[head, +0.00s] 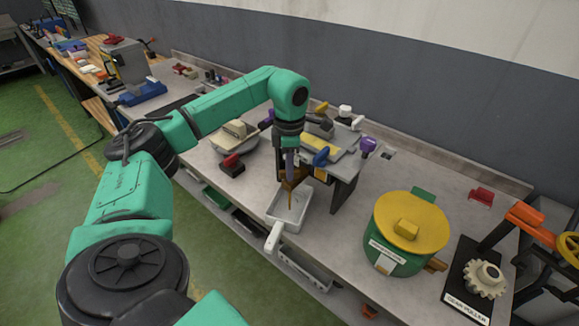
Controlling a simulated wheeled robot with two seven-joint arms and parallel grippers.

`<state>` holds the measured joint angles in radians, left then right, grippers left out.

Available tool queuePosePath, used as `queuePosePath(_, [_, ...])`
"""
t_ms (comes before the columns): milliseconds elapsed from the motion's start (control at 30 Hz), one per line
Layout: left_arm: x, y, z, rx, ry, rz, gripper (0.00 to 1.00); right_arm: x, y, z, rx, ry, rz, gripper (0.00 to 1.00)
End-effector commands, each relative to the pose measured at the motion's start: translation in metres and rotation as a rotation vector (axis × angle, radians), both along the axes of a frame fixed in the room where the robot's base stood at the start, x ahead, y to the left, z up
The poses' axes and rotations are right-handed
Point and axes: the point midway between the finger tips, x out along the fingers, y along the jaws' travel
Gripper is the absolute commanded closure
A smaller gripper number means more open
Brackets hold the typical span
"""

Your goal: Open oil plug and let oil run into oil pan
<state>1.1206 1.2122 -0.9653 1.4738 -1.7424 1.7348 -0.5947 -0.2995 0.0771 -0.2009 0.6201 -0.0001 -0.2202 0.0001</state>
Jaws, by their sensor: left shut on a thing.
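My left gripper (290,162) points down at the front of a grey-topped unit (345,165) on the bench, which I take to be the one with the oil plug. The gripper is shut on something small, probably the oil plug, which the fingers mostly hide. Just below the fingers is a brown-orange part (288,178). A thin brown streak, which looks like running oil, drops from it into the white oil pan (272,212). The pan stands on the bench below, its white handle (274,237) pointing to the front edge. My right gripper is out of view.
A green drum with a yellow lid (400,215) stands to the right, with a gear puller stand (475,290) beyond it. A red-and-black block (232,165) and a beige device (238,132) lie left of the pan. Drawers are below the bench edge.

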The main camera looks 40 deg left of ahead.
Motion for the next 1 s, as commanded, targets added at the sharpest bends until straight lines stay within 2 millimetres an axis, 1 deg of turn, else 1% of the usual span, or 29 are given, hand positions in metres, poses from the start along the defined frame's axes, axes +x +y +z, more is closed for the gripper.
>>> queuePosePath(33, [0.001, 0.0004, 0.0025, -0.001, -0.005, 0.042, 1.0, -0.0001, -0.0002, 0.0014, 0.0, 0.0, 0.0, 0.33])
queuePosePath(300, [0.0012, 0.0008, 0.0032, 0.0, -0.006, 0.299, 1.0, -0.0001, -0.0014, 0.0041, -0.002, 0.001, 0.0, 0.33])
queuePosePath(600, [0.0015, 0.0009, 0.0033, 0.0, -0.008, 0.543, 1.0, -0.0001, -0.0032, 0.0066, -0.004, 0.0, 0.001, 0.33])
queuePosePath(800, [0.0019, 0.001, 0.0036, -0.002, -0.009, 0.651, 1.0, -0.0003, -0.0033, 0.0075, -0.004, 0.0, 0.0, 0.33])
queuePosePath(1000, [0.0021, 0.001, 0.0038, -0.002, -0.01, 0.706, 1.0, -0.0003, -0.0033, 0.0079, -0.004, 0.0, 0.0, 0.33])
